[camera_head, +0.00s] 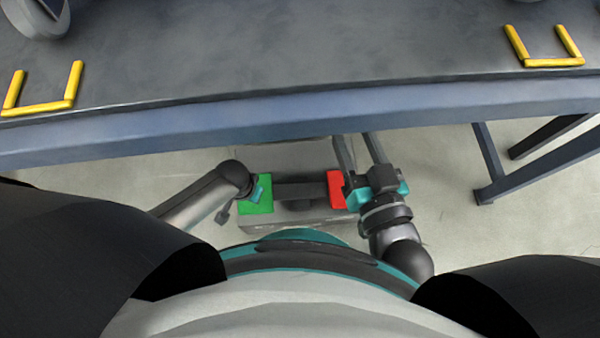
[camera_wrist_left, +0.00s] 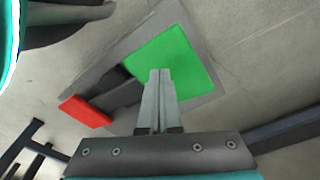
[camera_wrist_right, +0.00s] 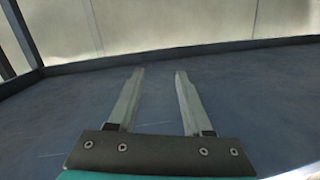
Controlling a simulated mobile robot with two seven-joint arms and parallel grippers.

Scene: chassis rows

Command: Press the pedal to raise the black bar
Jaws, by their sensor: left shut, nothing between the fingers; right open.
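On the floor below the bench, a grey base (camera_head: 325,222) carries a green pedal pad (camera_head: 255,207) at left and a red pedal pad (camera_head: 336,188) at right. A dark bar (camera_head: 300,190) lies between the pads. The left wrist view also shows the green pad (camera_wrist_left: 175,60) and red pad (camera_wrist_left: 85,110). My left gripper (camera_wrist_left: 160,73) is shut and empty, its tips over the green pad; I cannot tell whether they touch. My right gripper (camera_head: 355,140) is open and empty near the red pad, fingers pointing toward the bench edge. It also shows in the right wrist view (camera_wrist_right: 159,72).
A grey bench top (camera_head: 270,50) with a blue front edge (camera_head: 270,115) spans the view above the pedal. Yellow brackets stand on it at left (camera_head: 43,105) and right (camera_head: 550,62). A dark bench leg (camera_head: 488,160) stands at right. Floor at right is partly clear.

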